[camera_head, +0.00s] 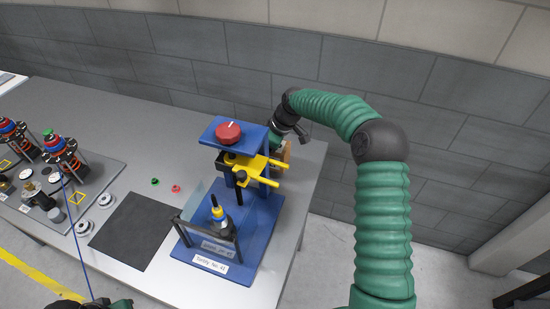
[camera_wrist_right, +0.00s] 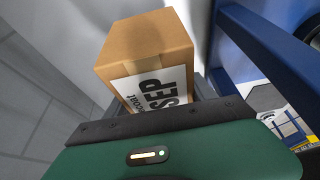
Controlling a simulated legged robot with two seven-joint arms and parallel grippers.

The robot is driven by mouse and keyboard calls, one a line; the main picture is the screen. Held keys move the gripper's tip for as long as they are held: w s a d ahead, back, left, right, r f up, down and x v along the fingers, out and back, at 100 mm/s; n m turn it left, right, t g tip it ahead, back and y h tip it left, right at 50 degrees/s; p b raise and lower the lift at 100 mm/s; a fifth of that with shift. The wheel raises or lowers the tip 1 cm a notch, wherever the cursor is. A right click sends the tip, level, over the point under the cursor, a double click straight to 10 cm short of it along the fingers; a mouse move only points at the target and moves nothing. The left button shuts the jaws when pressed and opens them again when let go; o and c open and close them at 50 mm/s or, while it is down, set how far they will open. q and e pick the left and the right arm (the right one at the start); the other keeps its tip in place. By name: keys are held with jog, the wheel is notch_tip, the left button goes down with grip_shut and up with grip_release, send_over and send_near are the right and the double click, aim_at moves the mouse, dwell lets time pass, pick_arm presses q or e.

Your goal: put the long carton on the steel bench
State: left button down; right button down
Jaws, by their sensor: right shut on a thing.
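The long carton (camera_wrist_right: 146,50) is a brown box with a white label in black print, in the right wrist view. My right gripper (camera_wrist_right: 150,98) is shut on it, with dark fingers at its sides. In the head view only a small brown part of the carton (camera_head: 286,153) shows behind the blue fixture, at the bench's far right side. The steel bench (camera_head: 110,120) is a long grey table. I cannot tell whether the carton touches it, as its lower part is hidden. My left gripper is not in view; only a bit of that arm shows at the bottom left.
A blue fixture (camera_head: 232,230) with a red knob and yellow prongs stands close beside the right gripper. A black mat (camera_head: 133,230) lies left of it. Spring assemblies (camera_head: 62,155) stand on a plate farther left. Bare bench lies behind them. A block wall runs behind.

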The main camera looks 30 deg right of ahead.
aim_at(289, 151)
jog(key=s+d, duration=0.1)
jog(key=d, duration=0.1)
jog(key=s+d, duration=0.2)
jog(key=shift+d+f, duration=0.15)
jog(key=shift+f, duration=0.05)
notch_tip(289, 151, down, 4)
jog(key=shift+s+r+p, duration=0.1)
jog(key=shift+r+p, duration=0.05)
jog(key=shift+p, duration=0.3)
jog(key=shift+c, duration=1.6)
grip_release()
jog(key=shift+s, duration=0.1)
jog(key=v, duration=1.2)
jog(key=shift+b, duration=0.3)
